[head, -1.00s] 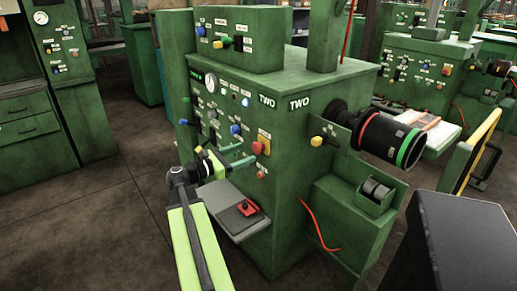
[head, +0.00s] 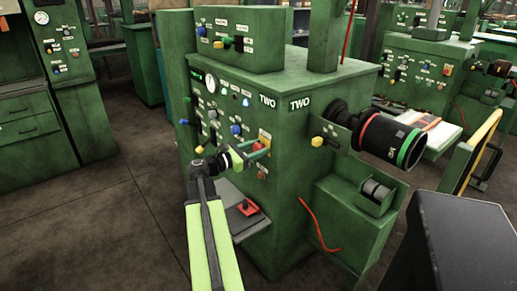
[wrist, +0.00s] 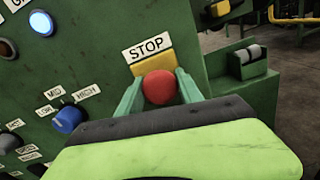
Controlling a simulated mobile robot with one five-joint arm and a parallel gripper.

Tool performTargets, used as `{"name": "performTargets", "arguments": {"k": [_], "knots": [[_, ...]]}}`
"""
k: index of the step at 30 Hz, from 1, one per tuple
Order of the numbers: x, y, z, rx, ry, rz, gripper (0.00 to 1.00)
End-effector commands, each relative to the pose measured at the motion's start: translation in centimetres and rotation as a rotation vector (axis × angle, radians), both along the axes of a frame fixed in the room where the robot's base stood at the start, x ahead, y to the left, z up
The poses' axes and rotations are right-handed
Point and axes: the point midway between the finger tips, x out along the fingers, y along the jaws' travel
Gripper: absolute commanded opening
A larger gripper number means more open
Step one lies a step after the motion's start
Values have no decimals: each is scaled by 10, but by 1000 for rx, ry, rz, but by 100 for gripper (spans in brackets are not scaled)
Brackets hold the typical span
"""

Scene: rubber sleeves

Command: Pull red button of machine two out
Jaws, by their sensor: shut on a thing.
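The round red button (wrist: 159,88) sits on its yellow plate (wrist: 154,62) under a STOP label in the wrist view. It is on the front of the green machine marked TWO (head: 330,85). My gripper (wrist: 160,85) has its two teal fingers on the left and right sides of the button, and it is shut on it. In the head view my gripper (head: 261,149) reaches the front panel near its right edge, and the fingers largely cover the button there.
A blue knob (wrist: 67,119) and a lit blue lamp (wrist: 41,23) are left of the button. A grey shelf (head: 250,226) with a small red control juts out below my gripper. The floor at left (head: 110,190) is clear.

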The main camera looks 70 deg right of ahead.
Motion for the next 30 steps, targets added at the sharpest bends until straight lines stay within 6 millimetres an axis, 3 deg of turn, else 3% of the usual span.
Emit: {"name": "performTargets", "arguments": {"k": [1, 6, 27, 28, 30], "knots": [[-2, 1, -1, 2, -2, -5, 20], [-2, 1, -1, 2, -3, -7, 0], [6, 17, -2, 4, -6, -11, 0], [6, 17, -2, 4, -6, -11, 46], [6, 17, -2, 5, -5, -9, 56]]}}
